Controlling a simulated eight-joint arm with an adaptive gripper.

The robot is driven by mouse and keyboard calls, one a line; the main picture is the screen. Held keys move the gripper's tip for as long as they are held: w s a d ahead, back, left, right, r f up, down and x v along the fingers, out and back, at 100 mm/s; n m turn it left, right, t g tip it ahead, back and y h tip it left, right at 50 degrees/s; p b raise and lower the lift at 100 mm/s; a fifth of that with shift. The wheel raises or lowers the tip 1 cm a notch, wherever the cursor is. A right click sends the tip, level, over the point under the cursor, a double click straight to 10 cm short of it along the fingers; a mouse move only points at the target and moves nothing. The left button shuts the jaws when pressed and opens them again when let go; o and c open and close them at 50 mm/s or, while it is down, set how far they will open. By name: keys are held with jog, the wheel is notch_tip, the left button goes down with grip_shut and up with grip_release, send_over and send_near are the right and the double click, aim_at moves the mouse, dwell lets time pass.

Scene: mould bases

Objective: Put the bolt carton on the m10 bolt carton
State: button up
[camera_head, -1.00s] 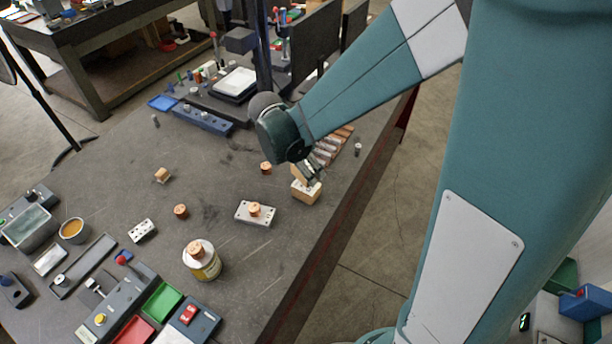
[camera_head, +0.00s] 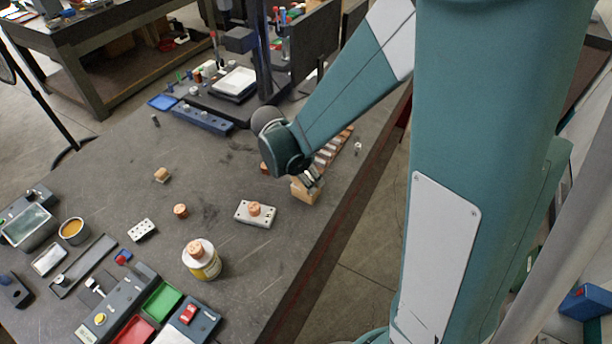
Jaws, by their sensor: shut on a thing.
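My gripper (camera_head: 311,179) is over the right side of the bench, pointing down, and its fingers are small and partly hidden by my wrist. It is shut on a small tan carton, the bolt carton (camera_head: 297,182), which shows at the left of the fingers. Directly below is another tan carton, which looks like the m10 bolt carton (camera_head: 305,197), standing on the bench near its right edge. The held carton overlaps the top of the lower one in the picture. I cannot tell whether they touch. Labels are too small to read.
A copper-coloured piece stands on a white drilled plate (camera_head: 243,216) left of the cartons. A yellow-labelled tin (camera_head: 206,268) is nearer the front. Another small tan block (camera_head: 162,175) lies to the left. A row of brown blocks (camera_head: 334,146) stands behind my gripper.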

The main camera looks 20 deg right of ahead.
jog(key=shift+f, duration=0.15)
jog(key=o, duration=1.1)
jog(key=shift+o, duration=0.2)
jog(key=shift+r, duration=0.2)
jog(key=v, duration=1.2)
jog(key=shift+s+f, duration=0.1)
jog(key=shift+s, duration=0.05)
